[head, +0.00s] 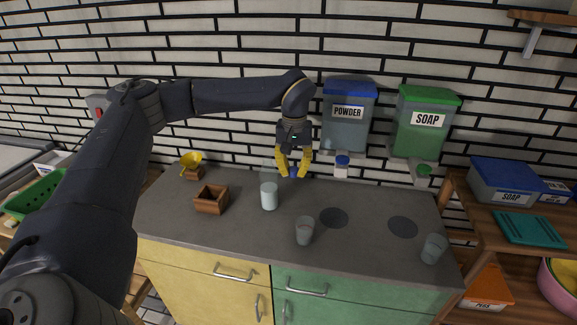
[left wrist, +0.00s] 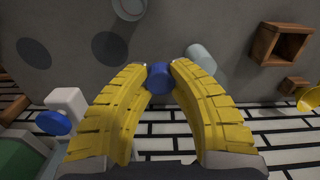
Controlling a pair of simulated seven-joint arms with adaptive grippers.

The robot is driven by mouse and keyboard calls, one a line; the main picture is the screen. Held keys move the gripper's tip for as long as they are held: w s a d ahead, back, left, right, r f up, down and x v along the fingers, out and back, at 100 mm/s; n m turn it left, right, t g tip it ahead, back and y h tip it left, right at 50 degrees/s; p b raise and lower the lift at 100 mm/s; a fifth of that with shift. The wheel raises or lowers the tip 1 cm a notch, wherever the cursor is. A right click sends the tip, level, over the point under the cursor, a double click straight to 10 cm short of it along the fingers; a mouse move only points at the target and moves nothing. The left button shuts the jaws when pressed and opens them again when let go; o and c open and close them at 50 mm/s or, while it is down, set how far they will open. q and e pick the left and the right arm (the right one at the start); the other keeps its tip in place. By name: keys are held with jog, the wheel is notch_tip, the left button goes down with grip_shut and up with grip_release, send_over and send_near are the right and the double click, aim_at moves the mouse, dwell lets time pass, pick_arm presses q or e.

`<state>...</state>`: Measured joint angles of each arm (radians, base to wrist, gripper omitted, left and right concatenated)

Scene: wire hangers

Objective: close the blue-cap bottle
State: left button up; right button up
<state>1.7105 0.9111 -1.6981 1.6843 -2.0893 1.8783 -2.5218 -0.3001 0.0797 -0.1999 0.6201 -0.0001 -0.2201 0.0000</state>
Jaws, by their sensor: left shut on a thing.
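A blue cap (left wrist: 160,78) is held between the yellow fingertips of my left gripper (head: 294,172) (left wrist: 159,68), which is shut on it. In the head view the fingers mostly hide the cap. My left gripper points down over the back of the counter, behind and to the right of a pale, translucent bottle (head: 269,196). The bottle stands upright and also shows in the left wrist view (left wrist: 201,58). The cap is apart from the bottle. Its exact height over the counter is hard to tell. My right gripper is not in view.
On the grey counter (head: 260,231) stand a wooden box (head: 211,200), a yellow scoop-like thing (head: 191,160), and two glasses (head: 304,231) (head: 434,248). Powder (head: 347,131) and soap (head: 421,140) dispensers hang on the wall right of my left gripper. Two dark discs (head: 334,217) (head: 403,226) lie flat.

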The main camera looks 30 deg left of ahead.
pick_arm(q)
jog(key=s+d+f+m, duration=0.1)
jog(key=s+d+m, duration=0.1)
jog(key=s+d, duration=0.3)
jog(key=s+d+f+m, duration=0.1)
jog(key=s+d+m, duration=0.2)
jog(key=d, duration=0.7)
jog(key=shift+s+d+f, duration=0.15)
jog(key=shift+s+f, duration=0.25)
jog(key=shift+s, duration=0.85)
jog(key=shift+a, duration=0.2)
